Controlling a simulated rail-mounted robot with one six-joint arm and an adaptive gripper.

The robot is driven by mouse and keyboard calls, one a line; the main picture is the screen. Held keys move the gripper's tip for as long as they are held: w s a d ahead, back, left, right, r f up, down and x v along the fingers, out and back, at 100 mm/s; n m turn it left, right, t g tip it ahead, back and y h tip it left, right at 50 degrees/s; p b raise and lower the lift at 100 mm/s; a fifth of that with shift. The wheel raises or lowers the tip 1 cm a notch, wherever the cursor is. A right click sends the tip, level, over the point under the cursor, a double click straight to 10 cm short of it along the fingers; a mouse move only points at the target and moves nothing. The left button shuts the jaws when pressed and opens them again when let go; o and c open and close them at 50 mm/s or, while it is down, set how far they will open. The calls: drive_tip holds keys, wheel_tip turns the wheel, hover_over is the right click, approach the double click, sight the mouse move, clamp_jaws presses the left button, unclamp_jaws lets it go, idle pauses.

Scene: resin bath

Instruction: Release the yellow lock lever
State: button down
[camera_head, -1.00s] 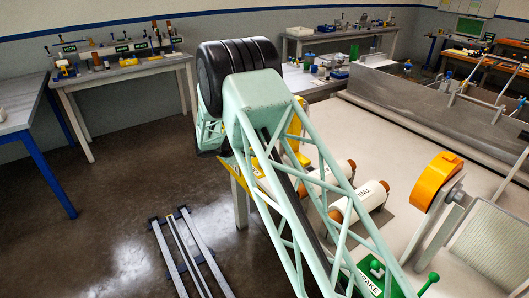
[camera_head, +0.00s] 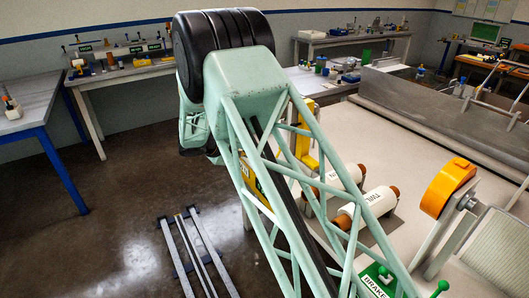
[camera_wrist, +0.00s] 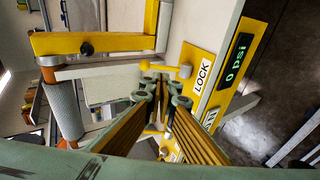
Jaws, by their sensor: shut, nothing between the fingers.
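The yellow lock lever (camera_wrist: 182,71) shows in the wrist view beside a white LOCK label (camera_wrist: 203,74) on a yellow panel (camera_wrist: 208,52). It is a short arm with a round knob, lying roughly across the picture. My gripper (camera_wrist: 161,88) is shut and empty. Its fingertips are just below the lever in the picture; I cannot tell whether they touch it. The fingers partly cover a second yellow lever (camera_wrist: 153,131) lower down. In the head view my arm hides the gripper and the lock lever.
A 0 psi display (camera_wrist: 237,57) is at the panel's right. A yellow beam (camera_wrist: 105,43) and a grey roller (camera_wrist: 64,108) lie left of the fingers. The head view shows white rolls (camera_head: 365,208), an orange wheel (camera_head: 445,187) and a green brake base (camera_head: 378,280).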

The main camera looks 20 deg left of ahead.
drive_tip(key=shift+v, duration=1.6)
